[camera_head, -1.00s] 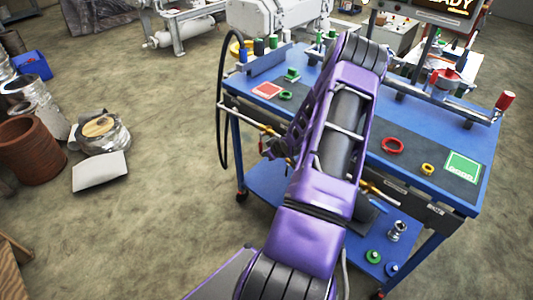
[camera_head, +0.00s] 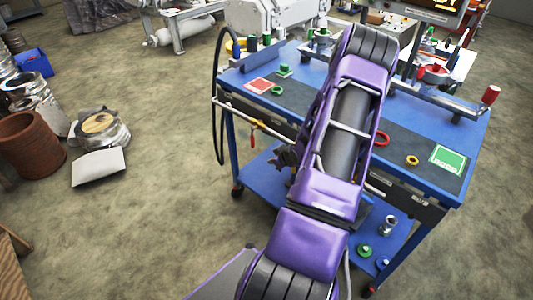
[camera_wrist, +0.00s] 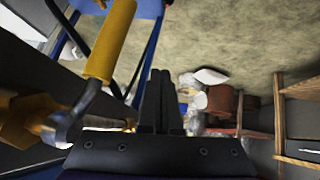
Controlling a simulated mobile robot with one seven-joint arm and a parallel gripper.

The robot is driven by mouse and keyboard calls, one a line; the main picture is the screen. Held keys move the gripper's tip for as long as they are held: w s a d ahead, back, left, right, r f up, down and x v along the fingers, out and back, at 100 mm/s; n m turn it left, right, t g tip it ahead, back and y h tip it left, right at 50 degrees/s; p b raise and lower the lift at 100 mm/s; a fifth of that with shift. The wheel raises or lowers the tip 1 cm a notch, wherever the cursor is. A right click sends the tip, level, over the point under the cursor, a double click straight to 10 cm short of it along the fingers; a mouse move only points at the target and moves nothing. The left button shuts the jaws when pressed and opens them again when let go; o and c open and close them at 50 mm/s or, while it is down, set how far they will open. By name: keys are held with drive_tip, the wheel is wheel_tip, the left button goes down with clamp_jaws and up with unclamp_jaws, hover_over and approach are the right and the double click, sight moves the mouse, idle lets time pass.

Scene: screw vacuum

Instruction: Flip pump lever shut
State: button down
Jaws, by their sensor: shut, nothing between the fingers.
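In the wrist view, my gripper (camera_wrist: 160,100) is shut, with its two dark fingers together and nothing between them. A yellow-handled lever (camera_wrist: 112,42) stands close on the left of the fingers, slanting up and right, with a visible gap. I take it as the pump lever. Its lower end meets a metal joint beside a yellow-brass fitting (camera_wrist: 28,120).
A blue workbench (camera_head: 455,190) carries red, green and yellow rings and a long red-knobbed clamp arm (camera_head: 440,98). A black hose (camera_head: 219,100) hangs at its left end. A rust-coloured drum (camera_head: 30,145) and wrapped cans stand on the floor at left.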

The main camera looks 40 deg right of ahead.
drive_tip(key=shift+s+a+r, duration=0.1)
drive_tip(key=shift+s+a, duration=0.05)
drive_tip(key=shift+s, duration=1.05)
drive_tip(key=shift+s+a, duration=0.1)
drive_tip(key=shift+s, duration=1.05)
